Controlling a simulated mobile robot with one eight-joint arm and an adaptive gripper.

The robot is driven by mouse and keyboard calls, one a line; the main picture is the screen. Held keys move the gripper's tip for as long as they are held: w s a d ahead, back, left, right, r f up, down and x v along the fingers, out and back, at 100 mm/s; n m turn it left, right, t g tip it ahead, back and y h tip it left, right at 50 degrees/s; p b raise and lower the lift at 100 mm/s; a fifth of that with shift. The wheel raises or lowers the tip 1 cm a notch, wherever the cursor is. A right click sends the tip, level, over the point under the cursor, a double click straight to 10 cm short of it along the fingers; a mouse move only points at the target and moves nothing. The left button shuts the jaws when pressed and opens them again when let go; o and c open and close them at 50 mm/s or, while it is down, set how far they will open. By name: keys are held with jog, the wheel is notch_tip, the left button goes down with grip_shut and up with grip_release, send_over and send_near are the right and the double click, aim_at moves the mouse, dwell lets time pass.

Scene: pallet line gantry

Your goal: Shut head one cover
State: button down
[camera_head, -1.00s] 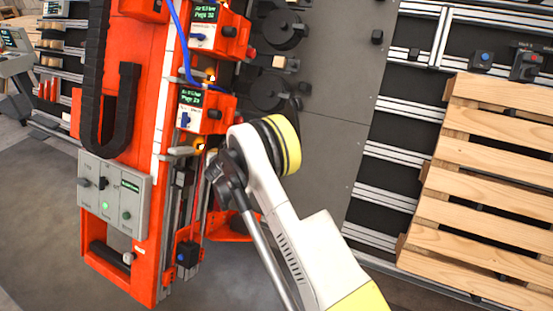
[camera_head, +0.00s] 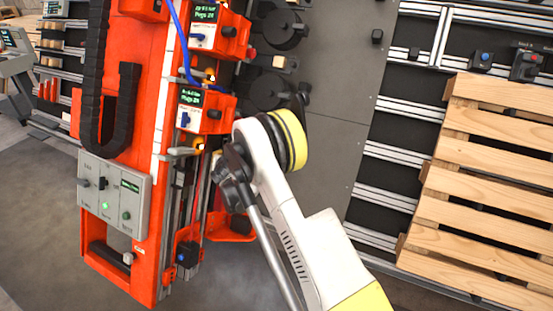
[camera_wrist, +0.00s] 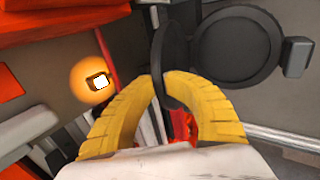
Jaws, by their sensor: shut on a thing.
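In the wrist view my gripper (camera_wrist: 163,90) has its two curved yellow fingers closed around the edge of a dark round plate (camera_wrist: 172,60). The plate stands nearly edge-on between the fingertips and looks like the cover, swung out from the machine. Just right of it is a larger dark round face (camera_wrist: 238,48), apparently the head. In the head view two dark round heads (camera_head: 283,30) (camera_head: 266,88) are on the grey panel. My arm's bend hides the fingertips there, and any head number is not legible.
A red machine frame (camera_head: 145,290) with display modules (camera_head: 203,108), a blue cable (camera_head: 184,50) and a grey button box (camera_head: 113,193) stands left of my arm. A glowing orange lamp (camera_wrist: 97,82) is left of the fingers. A wooden pallet (camera_head: 490,165) stands at the right.

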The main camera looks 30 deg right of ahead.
jog(key=shift+s+d+f, duration=0.2)
jog(key=shift+s+d, duration=0.95)
jog(key=shift+d, duration=0.1)
jog(key=shift+s+d+f, duration=0.15)
jog(key=shift+s+d, duration=0.15)
jog(key=shift+d, duration=0.3)
jog(key=shift+s+d+f, duration=0.15)
jog(key=shift+s+d, duration=0.2)
jog(key=shift+d, duration=0.2)
jog(key=shift+s+d+f, duration=0.15)
jog(key=shift+s+d, duration=0.15)
jog(key=shift+d, duration=0.3)
jog(key=shift+d, duration=0.1)
jog(key=shift+s+d+f, duration=0.15)
jog(key=shift+d+f, duration=0.1)
jog(key=shift+d, duration=0.35)
jog(key=shift+s+d+f, duration=0.15)
jog(key=shift+d+f, duration=0.05)
jog(key=shift+d, duration=0.4)
jog(key=shift+s+d+f, duration=0.15)
jog(key=shift+d+f, duration=0.1)
jog(key=shift+d, duration=0.35)
